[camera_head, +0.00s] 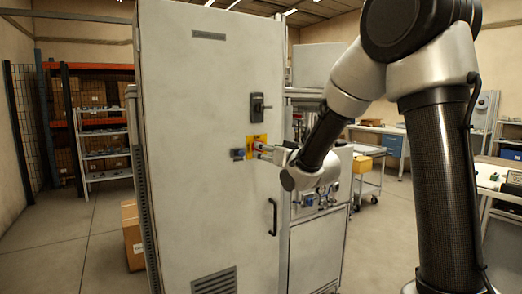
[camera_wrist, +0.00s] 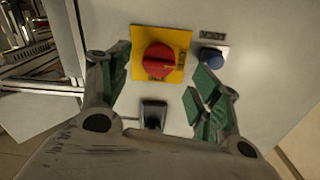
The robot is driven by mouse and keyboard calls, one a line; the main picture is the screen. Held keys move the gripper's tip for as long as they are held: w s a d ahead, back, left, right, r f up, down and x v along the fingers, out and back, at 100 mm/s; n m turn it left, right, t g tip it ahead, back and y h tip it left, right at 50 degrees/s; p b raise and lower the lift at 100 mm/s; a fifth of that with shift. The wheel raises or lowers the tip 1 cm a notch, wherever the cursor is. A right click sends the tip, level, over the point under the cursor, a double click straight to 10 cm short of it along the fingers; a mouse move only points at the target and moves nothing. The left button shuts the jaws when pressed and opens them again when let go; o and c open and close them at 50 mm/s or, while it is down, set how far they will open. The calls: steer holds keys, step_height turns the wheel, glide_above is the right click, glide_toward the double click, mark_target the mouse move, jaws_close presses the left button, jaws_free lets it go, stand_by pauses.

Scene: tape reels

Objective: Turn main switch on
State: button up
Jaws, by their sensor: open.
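The main switch is a red rotary knob (camera_wrist: 158,60) on a yellow plate (camera_wrist: 184,42), mounted on a tall light-grey cabinet (camera_head: 205,120). In the head view the yellow plate (camera_head: 250,154) is partly hidden by my gripper (camera_head: 264,151), which reaches in from the right. In the wrist view my gripper (camera_wrist: 158,85) is open, with green-padded fingers on either side below the knob. The knob lies between and beyond the fingertips; I cannot tell whether anything touches. The knob's turned position is hard to read.
A blue button (camera_wrist: 213,58) sits beside the yellow plate, and shows left of it in the head view (camera_head: 237,154). A black lock handle (camera_head: 257,106) is above, a black door handle (camera_head: 272,217) below. A cardboard box (camera_head: 131,235) stands left of the cabinet.

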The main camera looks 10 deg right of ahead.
steer(key=x, duration=0.5)
steer(key=shift+c, duration=0.4)
steer(key=c, duration=0.9)
